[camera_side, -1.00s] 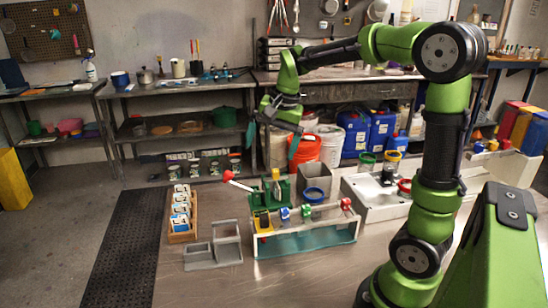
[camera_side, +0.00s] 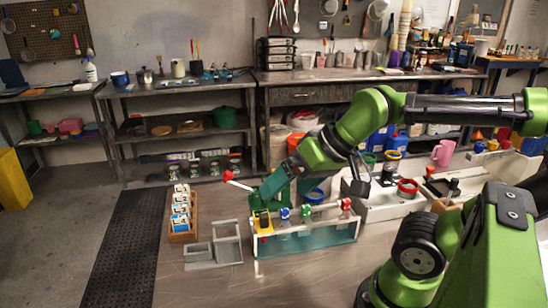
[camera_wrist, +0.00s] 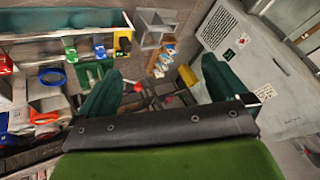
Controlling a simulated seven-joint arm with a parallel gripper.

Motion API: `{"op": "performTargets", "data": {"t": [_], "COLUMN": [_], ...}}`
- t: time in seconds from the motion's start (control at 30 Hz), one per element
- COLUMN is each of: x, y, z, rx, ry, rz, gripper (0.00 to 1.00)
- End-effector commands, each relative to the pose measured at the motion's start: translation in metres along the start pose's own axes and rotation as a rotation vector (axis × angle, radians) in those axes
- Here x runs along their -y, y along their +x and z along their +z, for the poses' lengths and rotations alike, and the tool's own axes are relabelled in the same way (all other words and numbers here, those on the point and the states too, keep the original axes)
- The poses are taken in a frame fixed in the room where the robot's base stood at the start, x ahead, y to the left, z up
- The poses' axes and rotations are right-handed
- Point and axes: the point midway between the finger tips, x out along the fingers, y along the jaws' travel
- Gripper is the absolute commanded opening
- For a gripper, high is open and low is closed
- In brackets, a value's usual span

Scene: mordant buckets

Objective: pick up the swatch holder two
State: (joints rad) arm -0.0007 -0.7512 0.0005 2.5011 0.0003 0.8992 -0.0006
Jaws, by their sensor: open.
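Several small coloured holders sit along a rack (camera_side: 300,245) with a teal lower part: yellow (camera_side: 263,223), blue (camera_side: 285,213), green (camera_side: 306,211) and red (camera_side: 346,204). In the wrist view the yellow holder (camera_wrist: 122,42), blue holder (camera_wrist: 70,51) and red holder (camera_wrist: 5,63) show at upper left. A wooden rack (camera_side: 183,236) of upright white cards stands left of them. No label shows which is swatch holder two. My gripper (camera_wrist: 158,88) is open and empty, its teal fingers spread. In the side view it hangs over the green press, behind the rack.
The green press (camera_side: 257,200) with its red-knobbed lever stands behind the rack. A grey divided caddy (camera_side: 228,250) lies left of the rack. The front of the bench is clear.

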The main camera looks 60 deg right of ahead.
Motion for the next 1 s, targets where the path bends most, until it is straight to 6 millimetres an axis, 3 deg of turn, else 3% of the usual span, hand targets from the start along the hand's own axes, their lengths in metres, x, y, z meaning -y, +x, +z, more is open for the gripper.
{"op": "performTargets", "data": {"t": [0.1,0.4,0.67,0.77,0.87,1.0], "x": [0.0,0.0,-0.001,-0.007,-0.015,-0.035], "y": [0.0,0.0,0.0,0.009,0.019,0.034], "z": [0.0,0.0,-0.001,0.0,-0.017,-0.063], "rx": [0.0,0.0,0.001,0.034,0.067,0.128], "ry": [0.001,0.002,0.005,0.025,0.071,0.242], "rz": [0.0,0.001,0.003,0.024,0.054,0.127], "gripper": [0.97,0.53,0.53,0.53,0.53,0.53]}}
